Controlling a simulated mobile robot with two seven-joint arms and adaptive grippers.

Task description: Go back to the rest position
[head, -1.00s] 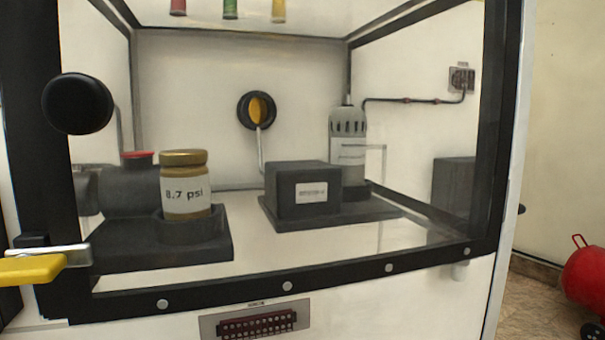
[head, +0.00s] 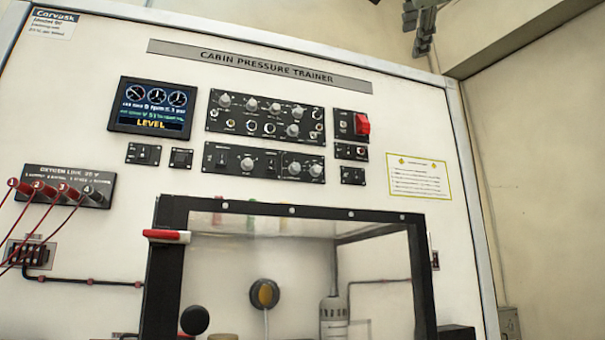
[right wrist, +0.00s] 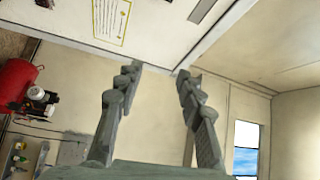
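My right gripper (head: 422,40) shows at the top right of the head view, raised in front of the upper wall beside the trainer panel. In the right wrist view its two grey fingers (right wrist: 158,72) stand apart with nothing between them. It is open and empty, clear of the panel. My left gripper is in neither view.
The white cabin pressure trainer (head: 270,110) fills most of the head view. Its black-framed clear chamber (head: 290,213) is below. Red leads run from the oxygen block (head: 70,183) at left. A red tank (right wrist: 17,82) stands at left in the right wrist view.

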